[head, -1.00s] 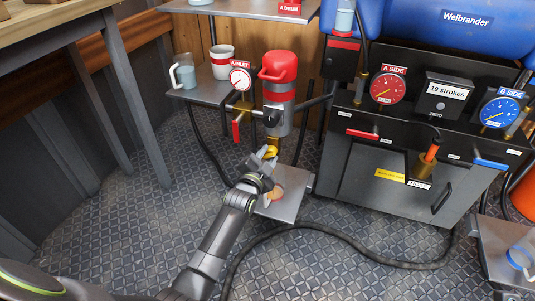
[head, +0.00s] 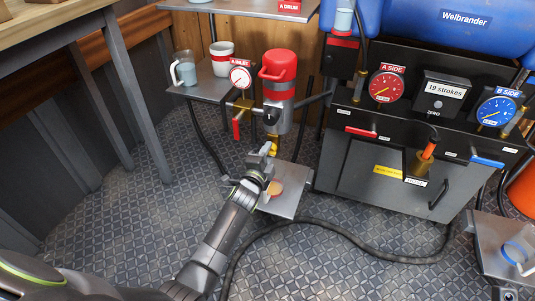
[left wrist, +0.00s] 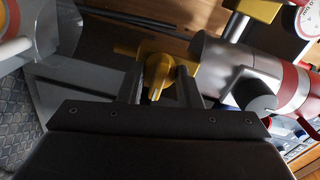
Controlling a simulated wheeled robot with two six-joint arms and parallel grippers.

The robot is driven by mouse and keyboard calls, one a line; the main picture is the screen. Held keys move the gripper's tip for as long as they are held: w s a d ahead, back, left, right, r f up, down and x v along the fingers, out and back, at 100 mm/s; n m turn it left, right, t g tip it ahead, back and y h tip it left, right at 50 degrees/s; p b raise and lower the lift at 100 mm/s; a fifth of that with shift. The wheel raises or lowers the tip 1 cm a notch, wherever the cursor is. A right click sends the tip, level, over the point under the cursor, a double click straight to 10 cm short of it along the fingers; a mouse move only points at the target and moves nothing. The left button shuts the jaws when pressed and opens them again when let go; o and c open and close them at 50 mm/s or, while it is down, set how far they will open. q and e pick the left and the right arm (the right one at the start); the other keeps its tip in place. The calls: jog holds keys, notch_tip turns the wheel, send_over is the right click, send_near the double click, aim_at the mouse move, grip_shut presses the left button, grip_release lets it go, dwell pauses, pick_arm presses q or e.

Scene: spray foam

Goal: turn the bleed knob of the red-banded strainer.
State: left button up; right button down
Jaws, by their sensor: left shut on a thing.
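The red-banded strainer (head: 278,112) stands upright, with a red cap, a red band and a grey metal body. Its yellow bleed knob (left wrist: 160,72) is at the lower end, and a little yellow shows in the head view (head: 273,146). My left gripper (head: 267,153) reaches up to the knob from below. In the left wrist view its two fingers (left wrist: 160,90) are on either side of the knob, shut on it. The fingers partly hide the knob in the head view. My right gripper is not in view.
A gauge (head: 240,77) and a red-handled valve (head: 237,125) sit left of the strainer. A small tray (head: 290,205) is below the knob. The dark machine (head: 390,180) stands to the right. A black hose crosses the floor.

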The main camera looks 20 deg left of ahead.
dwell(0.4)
pick_arm(q)
jog(key=o, duration=1)
jog(key=shift+c, duration=0.2)
jog(key=shift+s, duration=0.1)
